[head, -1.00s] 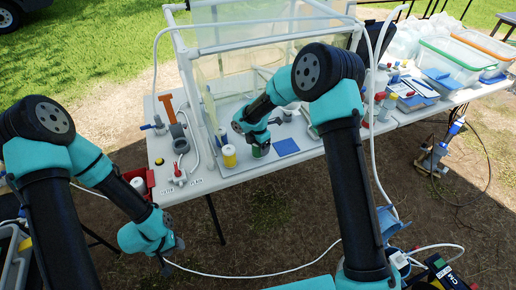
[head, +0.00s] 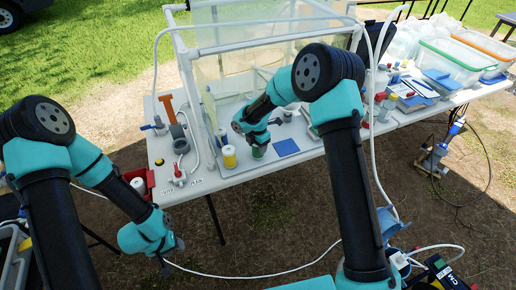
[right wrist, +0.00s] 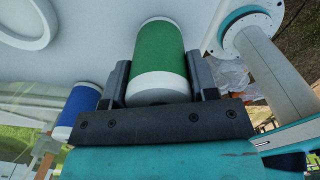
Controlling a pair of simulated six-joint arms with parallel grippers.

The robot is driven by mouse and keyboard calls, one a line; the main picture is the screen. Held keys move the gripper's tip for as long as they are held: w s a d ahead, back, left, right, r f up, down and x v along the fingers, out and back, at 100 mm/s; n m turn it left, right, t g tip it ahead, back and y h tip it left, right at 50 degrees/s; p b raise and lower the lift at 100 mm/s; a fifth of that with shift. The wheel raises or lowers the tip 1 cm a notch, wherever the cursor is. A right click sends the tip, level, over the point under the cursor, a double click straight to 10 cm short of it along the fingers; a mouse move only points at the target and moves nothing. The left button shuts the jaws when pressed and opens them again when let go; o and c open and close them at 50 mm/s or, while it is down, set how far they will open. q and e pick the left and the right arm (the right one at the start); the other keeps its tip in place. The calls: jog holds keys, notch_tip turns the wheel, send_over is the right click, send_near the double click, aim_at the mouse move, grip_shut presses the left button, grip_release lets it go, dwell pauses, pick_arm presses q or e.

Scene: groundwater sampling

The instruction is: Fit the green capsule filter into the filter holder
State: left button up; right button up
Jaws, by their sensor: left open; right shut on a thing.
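The green capsule filter (right wrist: 160,52) has white ends and sits between the fingers of my right gripper (right wrist: 159,78), which is shut on it. In the head view the filter (head: 258,152) shows as a small green piece below the right gripper (head: 257,143), close to the white table top. A grey ring-shaped fitting (head: 181,146) stands at the table's left end; I cannot tell for sure if it is the filter holder. My left gripper (head: 174,258) is open and empty, low in front of the table.
A yellow-and-white cylinder (head: 229,156) and a blue-and-white one (head: 220,137) stand left of my right gripper. A clear-walled frame (head: 190,78) rises behind. A red-handled valve (head: 178,171) and an orange tool (head: 167,105) are at left.

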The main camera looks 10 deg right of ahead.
jog(key=shift+r, duration=0.5)
notch_tip(320, 180, up, 3)
jog(key=shift+s+f, duration=0.1)
jog(key=shift+f, duration=0.05)
jog(key=s+a, duration=0.1)
jog(key=s, duration=0.4)
jog(key=s+a+r, duration=0.1)
jog(key=s, duration=0.4)
jog(key=s+a, duration=0.1)
jog(key=s, duration=0.4)
jog(key=shift+s+a+r, duration=0.1)
jog(key=shift+s+r, duration=0.05)
jog(key=shift+s, duration=0.15)
